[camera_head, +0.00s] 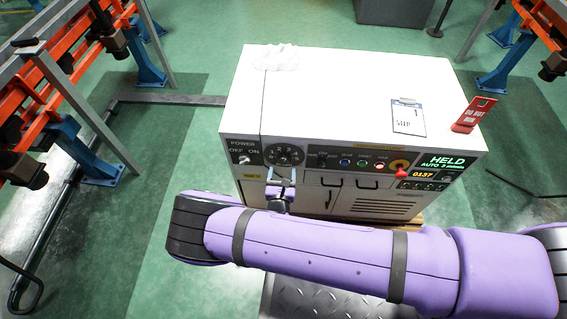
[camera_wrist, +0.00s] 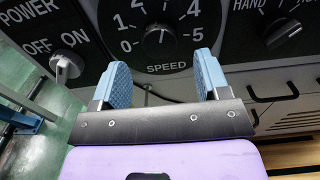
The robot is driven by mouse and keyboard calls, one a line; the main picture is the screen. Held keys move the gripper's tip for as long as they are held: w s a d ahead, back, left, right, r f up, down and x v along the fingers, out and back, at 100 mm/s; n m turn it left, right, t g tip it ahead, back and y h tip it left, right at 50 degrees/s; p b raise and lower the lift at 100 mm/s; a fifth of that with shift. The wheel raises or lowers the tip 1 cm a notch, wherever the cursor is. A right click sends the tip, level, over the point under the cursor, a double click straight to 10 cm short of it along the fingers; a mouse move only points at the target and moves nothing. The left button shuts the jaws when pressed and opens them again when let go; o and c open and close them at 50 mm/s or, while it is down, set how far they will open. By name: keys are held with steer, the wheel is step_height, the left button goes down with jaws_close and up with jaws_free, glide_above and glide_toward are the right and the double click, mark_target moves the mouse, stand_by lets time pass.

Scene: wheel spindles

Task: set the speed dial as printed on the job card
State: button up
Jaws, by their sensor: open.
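The speed dial (camera_wrist: 159,42) is a round black knob on the dark control panel, marked SPEED below with numbers around it. A pale line shows on the knob, but I cannot tell its exact setting. The dial also shows in the head view (camera_head: 284,155). My gripper (camera_wrist: 160,80) is open, with blue finger pads apart and nothing between them. It is just in front of and below the dial, apparently not touching it. In the head view my gripper (camera_head: 281,178) is at the cabinet front. The job card (camera_head: 408,118) lies on the cabinet top; its print is small, with a "1" visible.
A power switch (camera_wrist: 66,66) is left of the dial and a HAND selector knob (camera_wrist: 282,33) is right. A lit display (camera_head: 447,162) reads HELD. Orange racks flank it.

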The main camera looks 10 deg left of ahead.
mark_target(284, 162)
steer(key=shift+w+a, duration=0.1)
steer(key=shift+w, duration=2.05)
steer(key=c, duration=0.9)
